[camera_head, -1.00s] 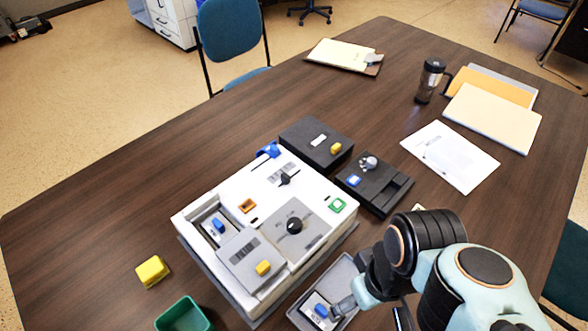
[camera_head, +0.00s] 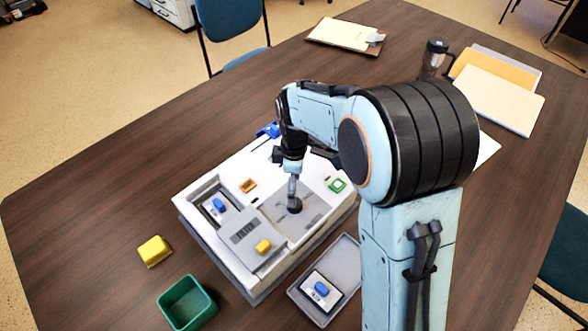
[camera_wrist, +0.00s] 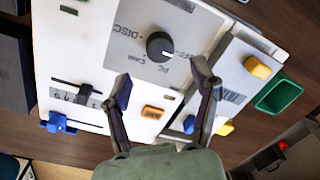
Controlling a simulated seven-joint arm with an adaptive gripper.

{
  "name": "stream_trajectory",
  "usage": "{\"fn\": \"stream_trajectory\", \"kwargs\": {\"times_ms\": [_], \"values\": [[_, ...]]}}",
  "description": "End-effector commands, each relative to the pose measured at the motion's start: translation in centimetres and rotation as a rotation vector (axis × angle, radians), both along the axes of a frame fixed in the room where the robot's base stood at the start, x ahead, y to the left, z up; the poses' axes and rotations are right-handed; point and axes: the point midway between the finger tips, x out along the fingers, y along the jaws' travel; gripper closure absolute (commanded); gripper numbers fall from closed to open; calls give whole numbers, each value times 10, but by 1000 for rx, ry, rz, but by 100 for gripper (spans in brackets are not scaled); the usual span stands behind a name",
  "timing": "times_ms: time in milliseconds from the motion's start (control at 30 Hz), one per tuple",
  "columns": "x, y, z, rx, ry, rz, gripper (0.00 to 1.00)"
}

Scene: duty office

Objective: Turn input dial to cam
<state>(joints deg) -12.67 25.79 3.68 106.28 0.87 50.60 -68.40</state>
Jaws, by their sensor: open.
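The input dial (camera_head: 294,206) is a round black knob on a grey plate of the white console (camera_head: 340,205). In the wrist view the dial (camera_wrist: 159,47) has a white mark at its lower right, on the side of the PC and OFF lettering. In the head view my gripper is above the dial; the remaining gap is hard to judge.
The console also carries a yellow-knobbed cover (camera_head: 262,247), a blue-handled piece (camera_head: 218,205) and an orange button (camera_head: 247,185). A green bin (camera_head: 187,303), yellow block (camera_head: 154,251) and grey tray (camera_head: 350,250) lie around it. My arm hides the black boxes behind.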

Motion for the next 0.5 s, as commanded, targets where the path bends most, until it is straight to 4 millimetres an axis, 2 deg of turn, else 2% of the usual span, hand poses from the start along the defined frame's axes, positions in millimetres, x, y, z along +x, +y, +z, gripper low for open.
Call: {"fn": "stream_trajectory", "kwargs": {"times_ms": [100,233,500], "values": [[-2,-1,-21,-1,5,-1,38],[-3,-1,-40,-1,3,-1,38],[-3,-1,-52,0,-1,-2,38]]}}
